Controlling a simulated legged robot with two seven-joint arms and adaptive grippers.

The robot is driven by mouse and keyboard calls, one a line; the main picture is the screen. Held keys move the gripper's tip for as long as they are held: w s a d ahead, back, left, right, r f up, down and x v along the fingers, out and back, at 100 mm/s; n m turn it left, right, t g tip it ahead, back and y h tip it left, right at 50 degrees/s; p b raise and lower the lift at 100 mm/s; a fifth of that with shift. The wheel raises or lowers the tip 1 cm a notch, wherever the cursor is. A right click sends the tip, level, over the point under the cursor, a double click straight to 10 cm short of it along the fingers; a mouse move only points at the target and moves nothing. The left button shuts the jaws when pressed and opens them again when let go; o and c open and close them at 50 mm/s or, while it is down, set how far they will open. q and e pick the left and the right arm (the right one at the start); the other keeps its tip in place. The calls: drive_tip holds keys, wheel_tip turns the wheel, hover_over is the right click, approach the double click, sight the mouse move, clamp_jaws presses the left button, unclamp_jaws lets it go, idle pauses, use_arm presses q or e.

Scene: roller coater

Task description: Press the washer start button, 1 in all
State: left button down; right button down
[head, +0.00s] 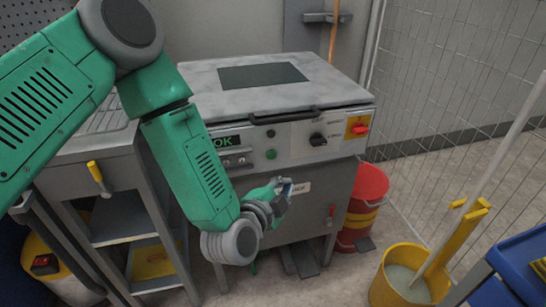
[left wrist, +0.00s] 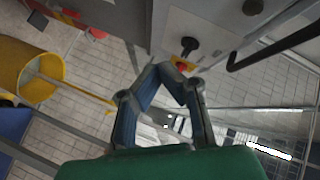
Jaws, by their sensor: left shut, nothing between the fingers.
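The washer (head: 310,195) is a grey cabinet with a light control panel below its lid. A round green button (head: 271,154) sits on the panel, with a black button (head: 270,133) above it; I cannot read which is marked start. A green-lit display (head: 226,142) reads OK. My left gripper (head: 286,187) is shut and empty, in front of the cabinet and below the panel, apart from the green button. In the left wrist view its fingers (left wrist: 172,72) come together near the red and yellow switch (left wrist: 182,65). My right gripper is not in view.
A black knob (head: 318,140) and a red switch on yellow (head: 357,128) are at the panel's right. A black handle (head: 285,117) juts out above. Red buckets (head: 368,190) stand right of the washer, and a yellow mop bucket (head: 392,290) stands nearer.

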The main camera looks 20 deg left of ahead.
sight(272, 155)
use_arm(q)
drive_tip(key=shift+w+a+b, duration=0.15)
drive_tip(key=shift+w+a, duration=0.6)
drive_tip(key=shift+w, duration=0.4)
drive_tip(key=shift+w+a+b, duration=0.2)
drive_tip(key=shift+w+a, duration=0.6)
drive_tip(key=shift+w, duration=0.3)
drive_tip(key=shift+w+a+b, duration=0.15)
drive_tip(key=shift+w+a, duration=0.6)
drive_tip(key=shift+w, duration=0.4)
drive_tip(key=shift+w+a, duration=0.1)
drive_tip(key=shift+w+a+r, duration=0.1)
drive_tip(key=shift+w, duration=0.1)
drive_tip(key=shift+w+a, duration=0.3)
drive_tip(key=shift+w, duration=0.05)
drive_tip(key=shift+p, duration=0.3)
drive_tip(key=shift+s+d, duration=0.5)
drive_tip(key=shift+s, duration=0.2)
